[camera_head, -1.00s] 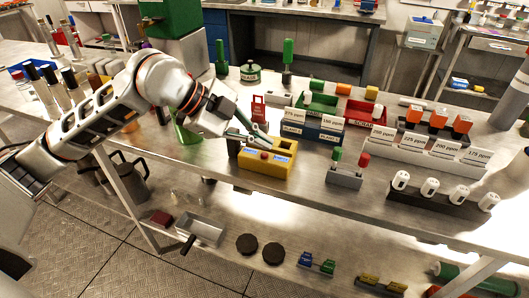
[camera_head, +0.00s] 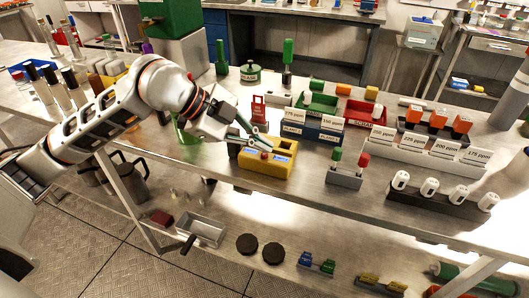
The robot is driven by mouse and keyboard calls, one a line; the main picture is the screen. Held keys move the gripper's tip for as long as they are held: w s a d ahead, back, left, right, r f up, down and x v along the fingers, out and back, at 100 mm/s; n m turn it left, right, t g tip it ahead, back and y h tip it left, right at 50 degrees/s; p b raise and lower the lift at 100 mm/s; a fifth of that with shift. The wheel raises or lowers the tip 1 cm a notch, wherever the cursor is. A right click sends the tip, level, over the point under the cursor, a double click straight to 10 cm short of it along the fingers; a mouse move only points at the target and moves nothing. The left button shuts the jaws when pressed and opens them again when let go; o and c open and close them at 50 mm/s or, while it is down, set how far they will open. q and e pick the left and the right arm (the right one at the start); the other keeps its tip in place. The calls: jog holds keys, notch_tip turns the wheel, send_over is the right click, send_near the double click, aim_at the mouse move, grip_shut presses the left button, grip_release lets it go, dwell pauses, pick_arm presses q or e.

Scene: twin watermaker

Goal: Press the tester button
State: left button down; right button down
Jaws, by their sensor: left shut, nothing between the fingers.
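The yellow tester (camera_head: 270,164) stands on the metal bench near the middle of the view. My left gripper (camera_head: 266,148) comes in from the left, pointing down and right. Its fingers are shut and empty, with the tips right at the red button. I cannot tell whether the tips touch the button. My right gripper is out of view.
A red card stand (camera_head: 258,108) stands just behind the tester. A grey holder with green and red handles (camera_head: 346,176) is to the right. Labelled ppm blocks (camera_head: 420,152) and a dark rack of white cylinders (camera_head: 440,198) stand further right. Bare bench lies in front of the tester.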

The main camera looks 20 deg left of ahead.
aim_at(262, 155)
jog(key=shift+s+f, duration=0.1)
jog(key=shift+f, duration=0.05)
